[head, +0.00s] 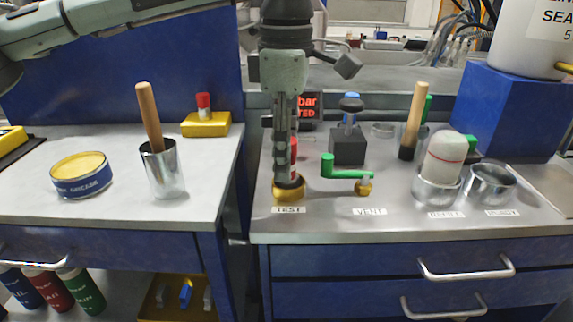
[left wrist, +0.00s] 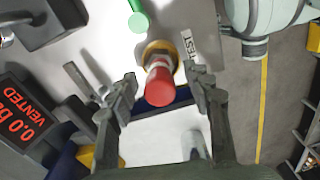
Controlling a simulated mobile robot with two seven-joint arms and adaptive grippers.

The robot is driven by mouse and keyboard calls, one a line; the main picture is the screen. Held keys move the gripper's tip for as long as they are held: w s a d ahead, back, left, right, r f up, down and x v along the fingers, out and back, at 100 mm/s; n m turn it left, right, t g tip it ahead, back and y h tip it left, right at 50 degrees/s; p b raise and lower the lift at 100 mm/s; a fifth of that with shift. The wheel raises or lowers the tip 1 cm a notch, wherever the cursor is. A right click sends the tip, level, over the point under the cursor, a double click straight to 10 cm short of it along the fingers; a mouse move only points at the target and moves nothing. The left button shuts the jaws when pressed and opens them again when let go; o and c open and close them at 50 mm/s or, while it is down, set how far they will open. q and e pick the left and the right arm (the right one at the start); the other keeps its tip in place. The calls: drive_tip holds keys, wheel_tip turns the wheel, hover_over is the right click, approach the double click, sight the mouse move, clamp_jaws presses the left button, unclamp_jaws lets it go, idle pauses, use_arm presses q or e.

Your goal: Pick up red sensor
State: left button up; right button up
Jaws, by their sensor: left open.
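The red sensor (left wrist: 160,87) has a red cap and a pale metal body. It stands in a brass ring fitting (head: 289,192) by the TEST label (head: 289,210) on the right bench. In the head view its red side (head: 294,150) shows only partly behind my fingers. My left gripper (head: 287,178) points straight down over it. In the left wrist view the open fingers of this gripper (left wrist: 161,75) are on either side of the sensor, with visible gaps. My right gripper is not in view.
A green lever handle (head: 345,171) lies just right of the fitting by the VENT label. A black block (head: 347,146) and a red-lit display (head: 308,106) stand behind. A yellow block (head: 206,124) with a red-capped piece sits on the left bench. Metal cups (head: 491,183) stand farther right.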

use_arm(q)
drive_tip(key=shift+f, duration=0.7)
clamp_jaws()
drive_tip(key=shift+r, duration=0.1)
